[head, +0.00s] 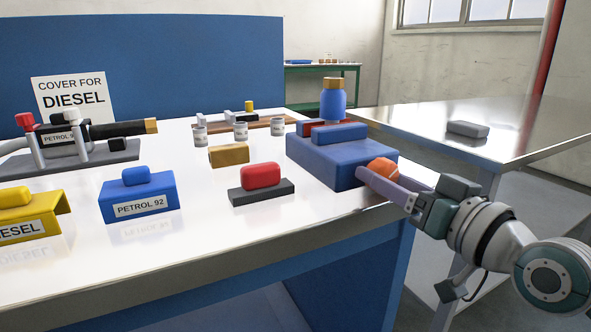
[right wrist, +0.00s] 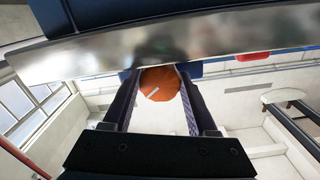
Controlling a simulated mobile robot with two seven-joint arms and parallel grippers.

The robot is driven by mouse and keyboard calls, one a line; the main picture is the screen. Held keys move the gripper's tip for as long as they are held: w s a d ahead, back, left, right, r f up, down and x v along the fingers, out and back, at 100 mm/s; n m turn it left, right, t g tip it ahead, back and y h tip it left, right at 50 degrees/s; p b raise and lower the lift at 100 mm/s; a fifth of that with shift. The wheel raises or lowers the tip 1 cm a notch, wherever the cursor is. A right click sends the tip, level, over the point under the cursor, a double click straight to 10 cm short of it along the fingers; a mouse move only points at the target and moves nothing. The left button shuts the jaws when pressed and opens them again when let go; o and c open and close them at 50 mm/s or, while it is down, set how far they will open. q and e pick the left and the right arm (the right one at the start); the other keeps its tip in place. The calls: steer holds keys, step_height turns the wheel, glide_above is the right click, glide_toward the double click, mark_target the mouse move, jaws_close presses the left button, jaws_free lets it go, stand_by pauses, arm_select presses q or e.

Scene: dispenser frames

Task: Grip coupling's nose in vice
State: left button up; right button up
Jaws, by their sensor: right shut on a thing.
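The blue vice (head: 326,163) sits at the bench's right edge, with a blue jaw block (head: 340,134) on top. A red part (head: 310,126) shows beside that block. The coupling (head: 333,104), a blue body with a brass-coloured top, stands upright at the vice's far side. Its lower end is hidden, so I cannot tell whether the jaws touch it. My right gripper (head: 378,175) is shut on the orange knob (head: 383,165) at the vice's right side. The right wrist view shows the knob (right wrist: 160,84), with a pale line, between both fingers. My left gripper is out of view.
On the bench (head: 190,235) stand a red block on a dark base (head: 262,183), a blue PETROL 92 cover (head: 139,197), a yellow cover (head: 30,219), a brass-coloured block (head: 229,155) and several small cups. A grey block (head: 467,129) lies on the right table.

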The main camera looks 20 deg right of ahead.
steer(key=o, duration=1.4)
steer(key=shift+c, duration=0.2)
steer(key=shift+s, duration=0.2)
steer(key=s+p, duration=0.1)
steer(key=s, duration=0.8)
steer(key=shift+s+d+p, duration=0.25)
steer(key=shift+d+p, duration=0.1)
steer(key=shift+p, duration=0.05)
